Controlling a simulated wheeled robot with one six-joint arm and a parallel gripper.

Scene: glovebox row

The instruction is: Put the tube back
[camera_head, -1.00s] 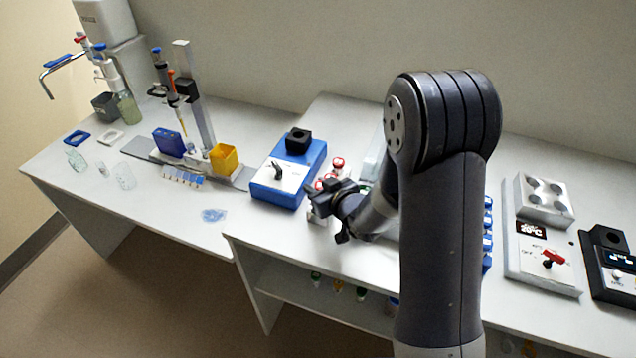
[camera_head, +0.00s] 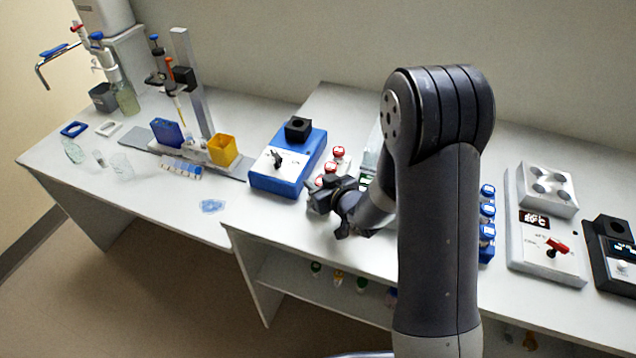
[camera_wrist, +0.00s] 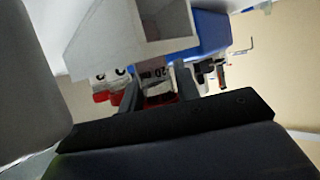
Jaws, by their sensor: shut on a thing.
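My gripper (camera_head: 322,198) is low over the front of the bench, just right of the blue mixer. In the wrist view its two fingers (camera_wrist: 160,88) are shut on a small tube (camera_wrist: 160,92), whitish with some red. Its tip is hidden, and in the head view I cannot make the tube out. Several red-capped tubes (camera_head: 337,152) stand just behind the gripper. Red caps also show left of the fingers in the wrist view (camera_wrist: 101,97). My arm hides much of the area to their right.
The blue mixer (camera_head: 262,180) with a black top stands close on the left. Blue-capped tubes (camera_head: 487,230) stand right of my arm. A white heater block (camera_head: 545,190) and a black device (camera_head: 612,250) are further right. The bench front between gripper and edge is clear.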

